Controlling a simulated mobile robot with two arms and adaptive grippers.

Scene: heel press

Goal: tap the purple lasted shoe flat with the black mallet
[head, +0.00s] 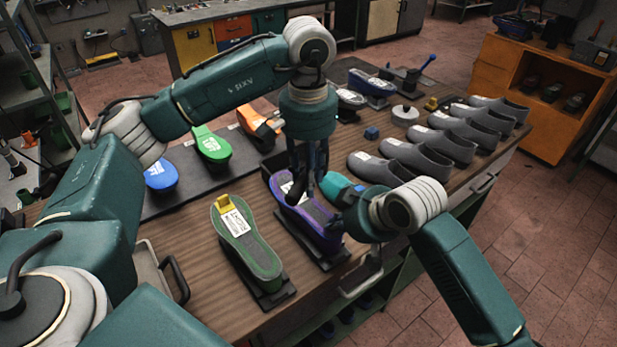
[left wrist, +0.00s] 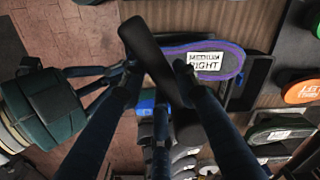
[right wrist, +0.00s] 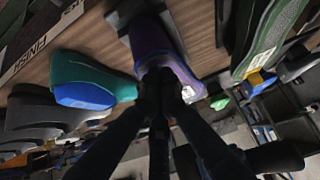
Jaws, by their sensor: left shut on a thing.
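The purple lasted shoe (head: 306,214) sits sole up on a black stand at the bench's front, a white label on its sole. The left wrist view shows its purple-edged sole (left wrist: 222,58) and label. My left gripper (head: 312,190) is above it, shut on the black mallet (left wrist: 147,42), which is mostly hidden in the head view. Whether the mallet touches the sole I cannot tell. My right gripper (right wrist: 160,82) has its fingertips close together against or just beside the shoe's purple side (right wrist: 155,40); it looks shut.
A green-grey shoe (head: 248,240) with a yellow block stands left of the purple one. A teal shoe with a blue sole (right wrist: 85,93) is close on the other side. Grey shoes (head: 420,155) line the bench's right. Blue, green and orange lasts (head: 210,146) stand behind left.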

